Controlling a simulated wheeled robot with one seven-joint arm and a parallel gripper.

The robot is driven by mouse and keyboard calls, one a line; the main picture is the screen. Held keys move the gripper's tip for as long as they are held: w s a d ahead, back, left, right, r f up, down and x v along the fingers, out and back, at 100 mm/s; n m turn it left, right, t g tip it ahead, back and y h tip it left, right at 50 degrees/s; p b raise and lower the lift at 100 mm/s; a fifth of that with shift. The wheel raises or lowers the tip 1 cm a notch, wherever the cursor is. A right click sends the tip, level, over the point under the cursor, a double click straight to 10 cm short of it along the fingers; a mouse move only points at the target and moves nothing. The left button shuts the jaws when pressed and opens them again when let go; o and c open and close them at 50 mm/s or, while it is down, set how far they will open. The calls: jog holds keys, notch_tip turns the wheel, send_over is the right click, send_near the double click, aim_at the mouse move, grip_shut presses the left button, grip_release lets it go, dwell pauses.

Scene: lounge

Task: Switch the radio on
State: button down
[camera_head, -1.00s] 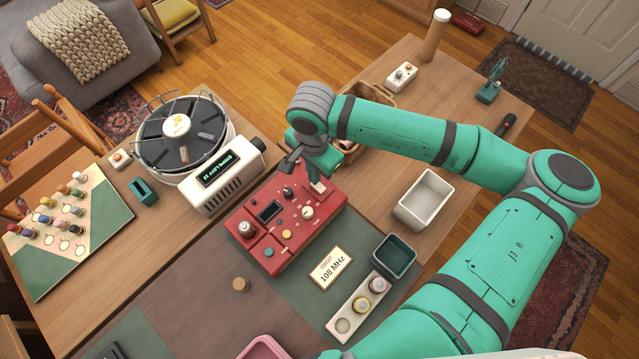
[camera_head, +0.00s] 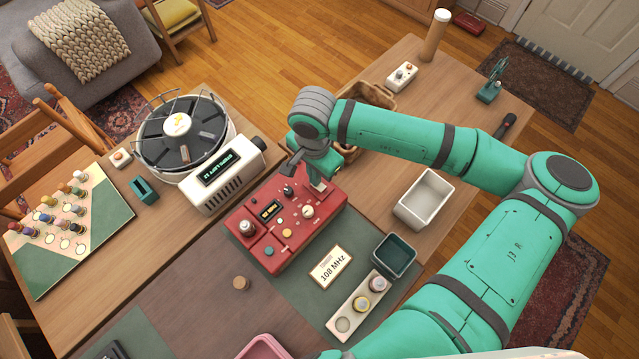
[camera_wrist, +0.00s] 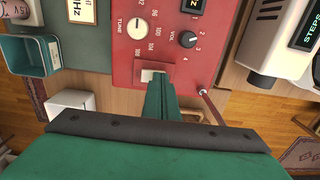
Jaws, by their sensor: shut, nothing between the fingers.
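The red radio (camera_head: 290,248) lies on a dark green mat, with knobs, buttons and a small display (camera_head: 270,211) that shows lit amber text. In the wrist view the radio (camera_wrist: 122,72) shows its TUNE dial (camera_wrist: 137,27), its VOL knob (camera_wrist: 187,39) and a pale switch (camera_wrist: 152,75). My gripper (camera_head: 318,184) is shut and empty, pointing down at the radio's far right corner. In the wrist view its fingertips (camera_wrist: 158,84) are at the pale switch and hide part of it. I cannot tell whether they touch it.
A card reading 108 MHz (camera_head: 331,268), a dark green bin (camera_head: 394,256) and a white tray (camera_head: 425,199) stand to the right. A white device with a lit display (camera_head: 222,180) stands close at the left. A wicker basket (camera_head: 372,95) is behind my gripper.

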jog(key=shift+w+r, duration=0.2)
jog(key=shift+r, duration=1.45)
jog(key=shift+s+d+r, duration=0.1)
jog(key=shift+d+r, duration=0.05)
jog(key=shift+r, duration=0.4)
jog(key=shift+a+r, duration=0.2)
jog(key=shift+r, duration=0.65)
jog(key=shift+s+d+r, duration=0.1)
jog(key=shift+r, duration=0.35)
